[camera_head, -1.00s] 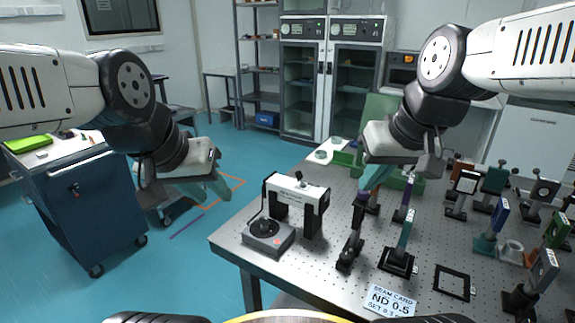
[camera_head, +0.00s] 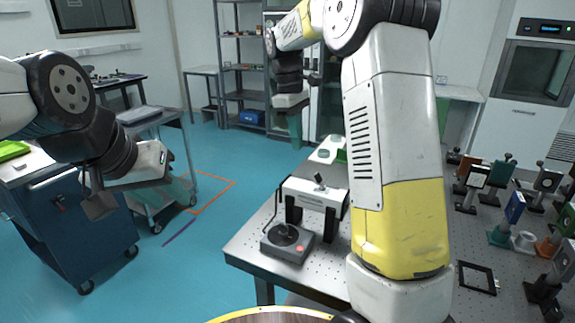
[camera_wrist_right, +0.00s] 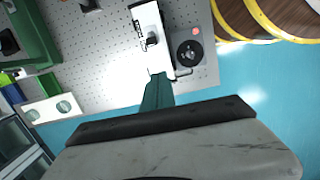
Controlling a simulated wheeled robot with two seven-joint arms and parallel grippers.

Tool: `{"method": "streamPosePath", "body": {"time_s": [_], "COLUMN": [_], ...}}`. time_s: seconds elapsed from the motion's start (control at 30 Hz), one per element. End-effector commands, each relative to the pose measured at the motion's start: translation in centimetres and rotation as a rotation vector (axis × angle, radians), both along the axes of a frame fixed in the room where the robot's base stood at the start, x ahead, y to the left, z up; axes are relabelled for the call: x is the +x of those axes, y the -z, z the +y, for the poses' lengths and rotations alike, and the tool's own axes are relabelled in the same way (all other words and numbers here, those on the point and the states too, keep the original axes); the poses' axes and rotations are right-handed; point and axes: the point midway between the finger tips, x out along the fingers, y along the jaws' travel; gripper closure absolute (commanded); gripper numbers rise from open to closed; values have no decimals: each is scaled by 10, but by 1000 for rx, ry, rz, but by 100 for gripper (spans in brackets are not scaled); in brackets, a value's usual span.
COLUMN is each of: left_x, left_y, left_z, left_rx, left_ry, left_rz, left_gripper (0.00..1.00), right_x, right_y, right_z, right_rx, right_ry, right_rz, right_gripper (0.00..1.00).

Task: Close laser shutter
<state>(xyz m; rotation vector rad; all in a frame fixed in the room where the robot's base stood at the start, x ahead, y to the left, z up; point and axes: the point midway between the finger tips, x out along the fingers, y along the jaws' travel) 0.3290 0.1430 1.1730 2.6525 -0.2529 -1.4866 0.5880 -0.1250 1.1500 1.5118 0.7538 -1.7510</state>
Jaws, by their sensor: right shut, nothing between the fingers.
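The likely laser shutter is a white-and-black bridge-shaped housing (camera_head: 312,194) with a small toggle on top, standing at the near left corner of the optical table (camera_head: 345,278). It also shows in the right wrist view (camera_wrist_right: 148,22), seen from above. A grey control box (camera_head: 287,243) with a black dial and red button sits in front of it. My right gripper (camera_head: 295,130) is shut and empty, raised beyond the housing. In the right wrist view its fingers (camera_wrist_right: 157,90) overlap the picture near the housing's end. My left gripper (camera_head: 172,190) hangs over the floor, away from the table; its jaw opening is unclear.
My right arm hides the middle of the table. Several optic mounts (camera_head: 515,205) and a black square frame (camera_head: 478,278) stand or lie at the right. A blue cabinet (camera_head: 75,225) stands at the left. The floor between cabinet and table is clear.

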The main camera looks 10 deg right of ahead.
Motion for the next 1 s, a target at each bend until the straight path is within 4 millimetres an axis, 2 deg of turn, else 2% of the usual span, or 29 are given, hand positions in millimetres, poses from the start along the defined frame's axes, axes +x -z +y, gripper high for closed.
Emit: {"method": "streamPosePath", "body": {"time_s": [0.2, 0.5, 0.63, 0.77, 1.0], "left_x": [0, 0, 0, 0, 0], "left_y": [0, 0, 0, 0, 0], "left_z": [0, 0, 0, 0, 0], "left_rx": [0, 0, 0, 0, 0], "left_ry": [0, 0, 0, 0, 0], "left_rz": [0, 0, 0, 0, 0], "left_gripper": [64, 64, 64, 64, 64], "right_x": [10, 10, 9, 7, 1], "right_y": [8, 9, 15, 32, 83], "right_z": [4, 3, 2, -1, -9], "right_rx": [-22, -22, -23, -24, -23], "right_ry": [-37, -38, -38, -37, -37], "right_rz": [31, 31, 33, 34, 35], "right_gripper": [100, 100, 100, 100, 100]}}
